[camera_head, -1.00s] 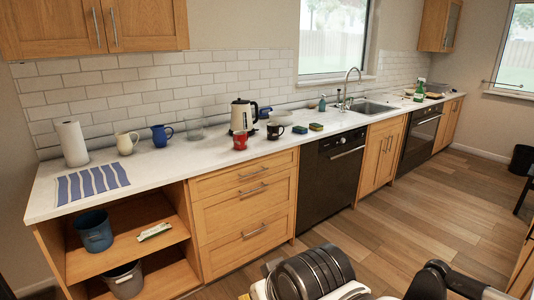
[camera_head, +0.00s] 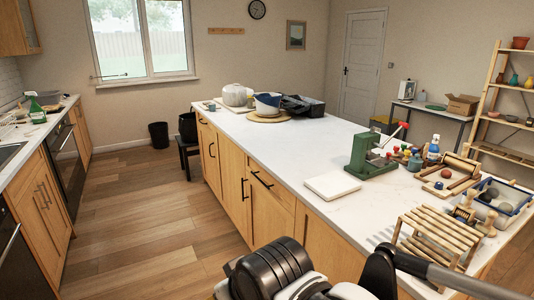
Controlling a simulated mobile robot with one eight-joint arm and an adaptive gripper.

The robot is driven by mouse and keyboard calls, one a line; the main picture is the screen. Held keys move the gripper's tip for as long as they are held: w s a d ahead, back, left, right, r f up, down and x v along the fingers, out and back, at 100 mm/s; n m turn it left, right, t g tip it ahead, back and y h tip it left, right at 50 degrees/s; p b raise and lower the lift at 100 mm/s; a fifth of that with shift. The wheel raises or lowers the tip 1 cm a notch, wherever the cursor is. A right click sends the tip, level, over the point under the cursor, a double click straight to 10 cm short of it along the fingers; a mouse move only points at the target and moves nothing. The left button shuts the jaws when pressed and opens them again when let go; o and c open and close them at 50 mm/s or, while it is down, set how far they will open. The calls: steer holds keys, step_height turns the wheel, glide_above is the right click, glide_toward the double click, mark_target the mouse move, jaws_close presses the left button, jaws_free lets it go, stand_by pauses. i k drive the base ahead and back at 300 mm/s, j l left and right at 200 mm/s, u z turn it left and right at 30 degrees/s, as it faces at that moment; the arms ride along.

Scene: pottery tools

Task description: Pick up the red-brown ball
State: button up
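A small red-brown ball (camera_head: 446,173) appears to sit on the wooden board (camera_head: 462,188) at the right end of the long white worktop. It is small in the picture, so I cannot be sure of its shape. My gripper is not in view; only dark and white parts of my own arm show at the bottom edge, well short of the ball.
Free floor (camera_head: 150,200) lies left of the island. A black bin (camera_head: 158,135) stands behind.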

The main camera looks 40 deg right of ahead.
mark_target(445, 174)
steer(key=i+l+u, duration=0.1)
steer(key=u, duration=0.3)
steer(key=i+l+u, duration=0.2)
steer(key=i+u, duration=0.25)
steer(key=l+u, duration=0.2)
steer(key=u, duration=7.2)
steer(key=i+j, duration=0.2)
steer(key=i, duration=0.25)
